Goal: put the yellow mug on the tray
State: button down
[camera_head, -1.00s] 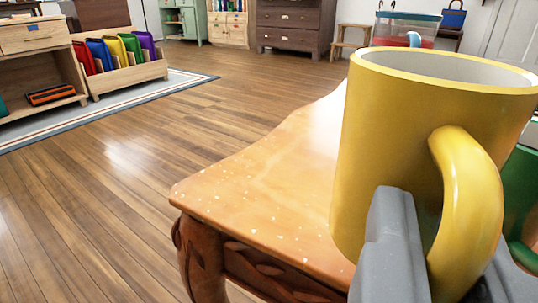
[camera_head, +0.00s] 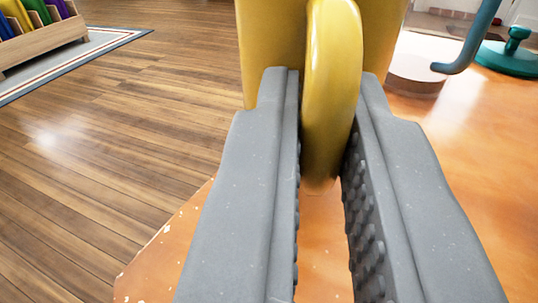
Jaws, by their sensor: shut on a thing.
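The yellow mug (camera_head: 271,45) is at the top middle, its upper part cut off by the frame's edge. Its handle (camera_head: 332,90) points toward me. My gripper (camera_head: 325,88) is shut on the handle, with one grey finger on each side of it. The mug is over or on the orange table; I cannot tell whether its base touches the surface. I see no tray that I can make out for sure.
The orange tabletop (camera_head: 470,150) spreads beneath and right of my gripper, with its edge at lower left. A round pale object (camera_head: 415,75) with a teal curved bar and a teal lid-like piece (camera_head: 508,57) stand behind right. Wooden floor (camera_head: 120,130) lies left.

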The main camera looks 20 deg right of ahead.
jog(key=shift+s+f+b, duration=0.1)
jog(key=shift+f+b, duration=0.25)
jog(key=shift+f, duration=1.2)
jog(key=shift+f, duration=0.15)
jog(key=c, duration=1.5)
grip_release()
jog(key=shift+f+b, duration=0.15)
jog(key=shift+b, duration=0.15)
jog(key=p+v, duration=0.4)
jog(key=v, duration=0.9)
jog(key=shift+s, duration=0.4)
jog(key=shift+a, duration=0.15)
